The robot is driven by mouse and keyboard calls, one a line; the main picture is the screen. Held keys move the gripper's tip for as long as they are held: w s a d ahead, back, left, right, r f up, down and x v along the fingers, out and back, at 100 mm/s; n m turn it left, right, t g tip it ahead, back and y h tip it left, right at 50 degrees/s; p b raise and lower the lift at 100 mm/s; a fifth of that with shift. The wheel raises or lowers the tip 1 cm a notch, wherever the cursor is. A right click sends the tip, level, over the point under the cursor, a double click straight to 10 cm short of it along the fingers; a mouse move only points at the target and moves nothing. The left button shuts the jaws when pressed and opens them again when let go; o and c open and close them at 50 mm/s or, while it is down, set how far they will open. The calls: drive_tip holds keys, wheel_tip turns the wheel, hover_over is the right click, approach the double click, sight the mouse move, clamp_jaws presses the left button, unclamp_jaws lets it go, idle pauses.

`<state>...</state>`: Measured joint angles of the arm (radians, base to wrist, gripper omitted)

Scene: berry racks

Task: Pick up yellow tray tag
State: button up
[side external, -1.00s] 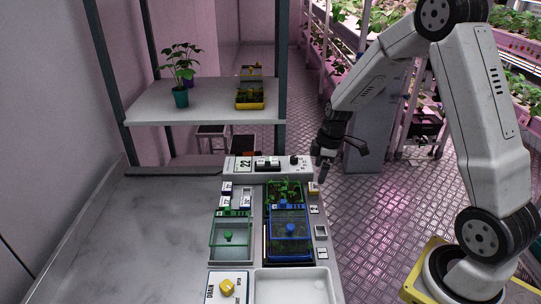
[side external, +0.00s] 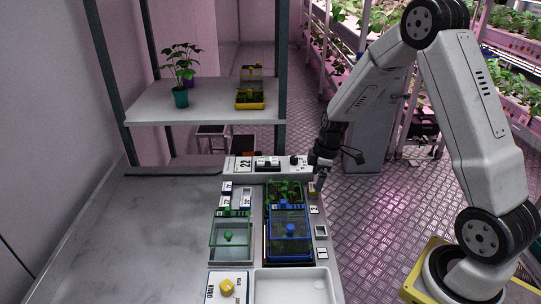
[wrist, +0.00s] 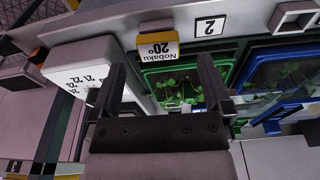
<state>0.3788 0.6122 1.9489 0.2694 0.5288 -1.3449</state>
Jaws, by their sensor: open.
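The yellow tray tag (wrist: 157,48) is a small block with a yellow strip and a face reading "Nobaku 20°", upside down in the wrist view. In the side view the tag (side external: 313,188) is on the right edge of the bench, beside the green tray. My gripper (wrist: 160,72) is open, its two dark fingers apart and nothing between them. In the wrist view the tag lies just beyond the fingertips, roughly centred between them. In the side view my gripper (side external: 317,177) is right above the tag and partly covers it; contact cannot be told.
A green tray with seedlings (side external: 270,195) and a blue lidded box (side external: 290,245) stand left of the tag. A white panel with dials (side external: 240,166) is behind. A shelf (side external: 190,100) holds a potted plant (side external: 181,97) and a yellow tray (side external: 250,106).

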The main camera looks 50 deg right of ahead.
sight(313, 186)
drive_tip(key=shift+w+a+f, duration=0.15)
drive_tip(key=shift+w+f, duration=0.05)
drive_tip(key=shift+f, duration=0.95)
drive_tip(key=shift+w+a+f, duration=0.1)
drive_tip(key=shift+w+f, duration=0.05)
drive_tip(key=shift+f, duration=1)
drive_tip(key=c, duration=1.2)
drive_tip(key=shift+c, duration=0.2)
drive_tip(key=shift+r, duration=0.15)
